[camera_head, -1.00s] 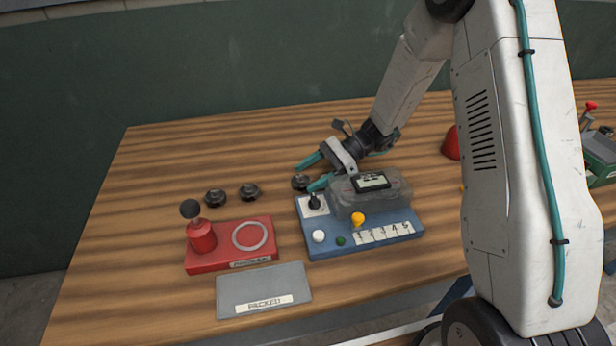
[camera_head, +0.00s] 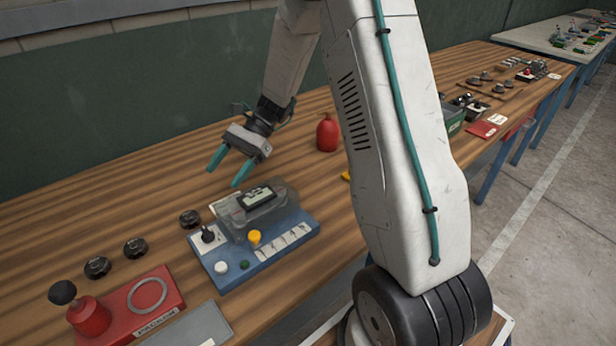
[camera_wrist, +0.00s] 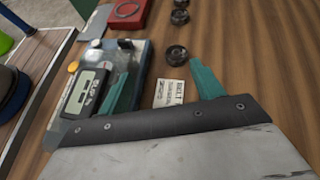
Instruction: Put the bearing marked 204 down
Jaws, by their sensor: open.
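Three dark round bearings lie on the wooden bench: one beside the blue tester (camera_head: 190,218), one left of it (camera_head: 135,247), and one further left (camera_head: 97,267). I cannot read a 204 mark on any. In the wrist view the nearest bearing (camera_wrist: 176,54) lies on bare wood beyond my fingertips. My gripper (camera_head: 225,174) is open and empty, above the bench behind the tester and apart from the bearings. Its teal fingers also show in the wrist view (camera_wrist: 160,78). The blue tester (camera_head: 270,268) has a small display (camera_head: 256,197).
A red fixture (camera_head: 150,318) with a ring and a black-knobbed post stands at front left, beside a grey plate (camera_head: 203,328). A red bottle (camera_head: 327,133) stands right of my gripper. A printed paper label (camera_wrist: 170,93) lies near my fingers. Bare wood lies behind the bearings.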

